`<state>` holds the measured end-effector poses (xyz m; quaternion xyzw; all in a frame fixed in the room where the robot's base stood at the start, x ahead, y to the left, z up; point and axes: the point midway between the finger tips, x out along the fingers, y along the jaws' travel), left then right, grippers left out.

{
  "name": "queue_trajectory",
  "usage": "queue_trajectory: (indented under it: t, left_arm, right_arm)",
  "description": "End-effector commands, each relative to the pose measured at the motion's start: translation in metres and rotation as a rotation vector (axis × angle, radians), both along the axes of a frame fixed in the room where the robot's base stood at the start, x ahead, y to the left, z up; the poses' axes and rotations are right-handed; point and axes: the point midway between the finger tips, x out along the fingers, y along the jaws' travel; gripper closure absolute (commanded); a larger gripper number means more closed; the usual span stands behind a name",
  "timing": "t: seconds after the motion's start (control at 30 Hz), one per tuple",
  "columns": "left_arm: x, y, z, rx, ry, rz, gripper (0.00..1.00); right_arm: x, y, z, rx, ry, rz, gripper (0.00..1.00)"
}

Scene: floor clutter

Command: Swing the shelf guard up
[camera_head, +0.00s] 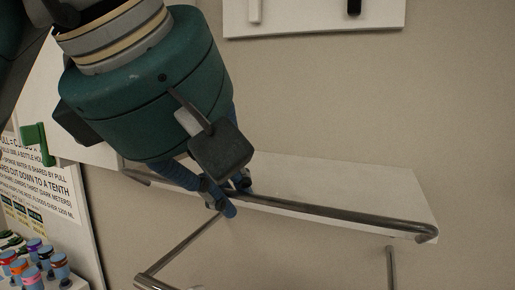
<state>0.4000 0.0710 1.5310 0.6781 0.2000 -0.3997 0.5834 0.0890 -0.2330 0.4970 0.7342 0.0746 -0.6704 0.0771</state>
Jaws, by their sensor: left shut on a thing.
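The shelf guard (330,212) is a dark metal bar running along the front of a white shelf (340,180), with a bent end at the right. My left gripper (228,196) comes in from above left. Its blue fingers are shut on the bar, left of the middle of its length. The gripper body and a dark block on it hide part of the bar and the shelf behind. My right gripper is not in view.
Another metal bar (180,246) slopes below the shelf, with an upright bar (390,268) at right. A white panel with pegs (315,18) hangs above. Several coloured-capped bottles (44,257) and a printed sign (47,190) are at left.

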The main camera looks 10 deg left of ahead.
Motion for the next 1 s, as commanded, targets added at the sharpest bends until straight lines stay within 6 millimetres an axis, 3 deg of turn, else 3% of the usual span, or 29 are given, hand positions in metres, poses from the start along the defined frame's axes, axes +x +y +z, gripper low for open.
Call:
queue_trajectory:
  t: [0.03,0.3,0.6,1.0]
  left_arm:
    - [0.003,-0.001,0.014,0.014,0.048,0.003,1.00]
    - [0.014,-0.004,0.017,0.093,0.290,0.004,1.00]
    - [0.027,-0.008,0.018,0.166,0.516,0.008,1.00]
    - [0.036,-0.012,0.018,0.223,0.685,0.004,1.00]
  right_arm:
    - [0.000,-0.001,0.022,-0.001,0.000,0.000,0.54]
    - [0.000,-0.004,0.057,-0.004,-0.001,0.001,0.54]
    - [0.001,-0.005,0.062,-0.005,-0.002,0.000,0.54]
    - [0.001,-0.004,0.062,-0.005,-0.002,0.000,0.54]
